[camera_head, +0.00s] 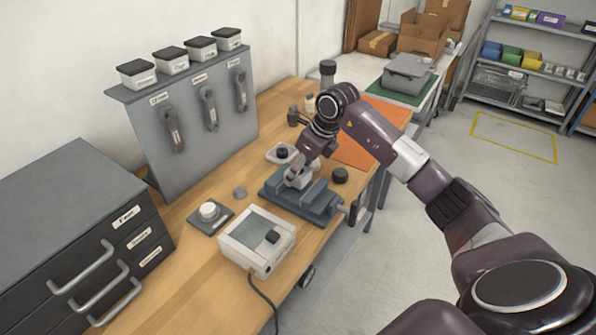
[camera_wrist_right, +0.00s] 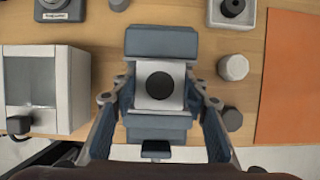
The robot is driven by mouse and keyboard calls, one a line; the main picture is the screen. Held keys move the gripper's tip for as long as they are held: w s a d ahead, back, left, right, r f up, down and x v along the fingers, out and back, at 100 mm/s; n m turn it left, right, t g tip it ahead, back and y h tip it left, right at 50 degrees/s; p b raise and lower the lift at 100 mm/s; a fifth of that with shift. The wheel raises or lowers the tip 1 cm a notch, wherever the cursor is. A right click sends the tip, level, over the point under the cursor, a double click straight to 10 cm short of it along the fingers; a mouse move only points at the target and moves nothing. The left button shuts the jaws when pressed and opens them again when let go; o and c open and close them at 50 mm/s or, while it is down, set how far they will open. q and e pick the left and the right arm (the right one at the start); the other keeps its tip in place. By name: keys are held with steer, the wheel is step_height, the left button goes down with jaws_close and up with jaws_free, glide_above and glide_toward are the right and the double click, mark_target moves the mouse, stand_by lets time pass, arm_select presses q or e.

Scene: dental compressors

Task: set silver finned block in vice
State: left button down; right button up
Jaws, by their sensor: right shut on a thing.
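The silver finned block (camera_wrist_right: 160,73) shows in the right wrist view as a pale square piece with a black round centre. Its fins cannot be made out. My right gripper (camera_wrist_right: 158,92) is shut on it, with one finger at each side. The block lies between the two jaws of the blue-grey vice (camera_wrist_right: 161,41) as seen from above. Whether it rests on the vice bed cannot be told. In the head view my right gripper (camera_head: 297,178) is over the vice (camera_head: 325,200), mostly hiding the block. My left gripper is not in view.
A white box device (camera_head: 240,238) stands close in front of the vice. A black round part (camera_head: 340,175) and a small tray with a dark part (camera_head: 282,154) are beside it. An orange mat (camera_head: 352,152) lies behind. A grey tool panel (camera_head: 190,130) stands at the left.

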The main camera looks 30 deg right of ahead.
steer(key=shift+f+b, duration=1.25)
steer(key=shift+f, duration=0.3)
stand_by(1.4)
steer(key=o, duration=1.4)
steer(key=shift+c, duration=0.2)
steer(key=o, duration=0.4)
steer(key=shift+r+p, duration=2.3)
steer(key=shift+r, duration=1.25)
